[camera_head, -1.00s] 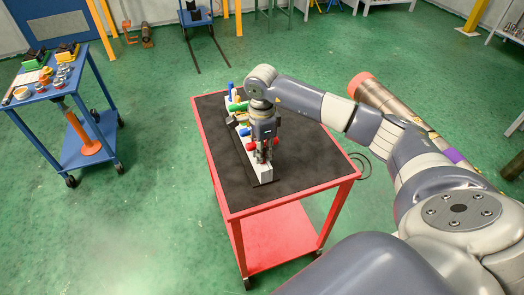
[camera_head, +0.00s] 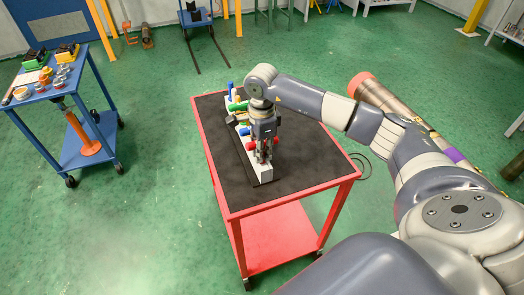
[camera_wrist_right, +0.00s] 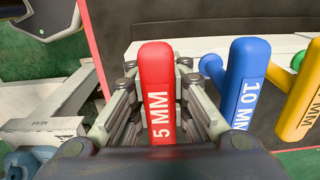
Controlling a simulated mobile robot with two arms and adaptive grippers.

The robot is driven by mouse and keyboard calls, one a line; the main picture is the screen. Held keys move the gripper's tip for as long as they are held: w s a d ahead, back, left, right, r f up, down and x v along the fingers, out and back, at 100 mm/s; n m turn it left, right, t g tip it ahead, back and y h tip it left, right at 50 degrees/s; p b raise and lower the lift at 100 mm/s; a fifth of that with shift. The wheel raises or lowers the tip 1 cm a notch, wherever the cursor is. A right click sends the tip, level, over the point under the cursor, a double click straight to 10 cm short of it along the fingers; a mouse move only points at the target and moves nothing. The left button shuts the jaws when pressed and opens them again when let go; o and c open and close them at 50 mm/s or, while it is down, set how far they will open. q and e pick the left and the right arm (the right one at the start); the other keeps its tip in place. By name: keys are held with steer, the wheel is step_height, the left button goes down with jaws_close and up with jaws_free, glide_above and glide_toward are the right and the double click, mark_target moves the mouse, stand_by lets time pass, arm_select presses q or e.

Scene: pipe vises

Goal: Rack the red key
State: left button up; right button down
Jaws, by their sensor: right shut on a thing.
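The red key (camera_wrist_right: 158,92), marked 5 MM, shows in the right wrist view between the fingers of my right gripper (camera_wrist_right: 160,105). The gripper is shut on it. In the head view my right gripper (camera_head: 262,153) points down over the near end of the white rack (camera_head: 265,173), and red ends of the key (camera_head: 251,146) stick out on both sides of it. The key's lower part is hidden, so I cannot tell how far it sits in the rack. My left gripper is not in view.
A blue key (camera_wrist_right: 245,85) marked 10 MM and a yellow key (camera_wrist_right: 298,105) stand close beside the red one. The rack is on the black mat of a red cart (camera_head: 340,187), with bare mat on both sides. A blue cart (camera_head: 85,150) stands at the left.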

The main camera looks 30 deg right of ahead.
steer(key=c, duration=1.4)
jaws_free()
steer(key=shift+f, duration=0.2)
steer(key=shift+c, duration=0.2)
step_height(320, 180, up, 12)
steer(key=shift+r, duration=0.1)
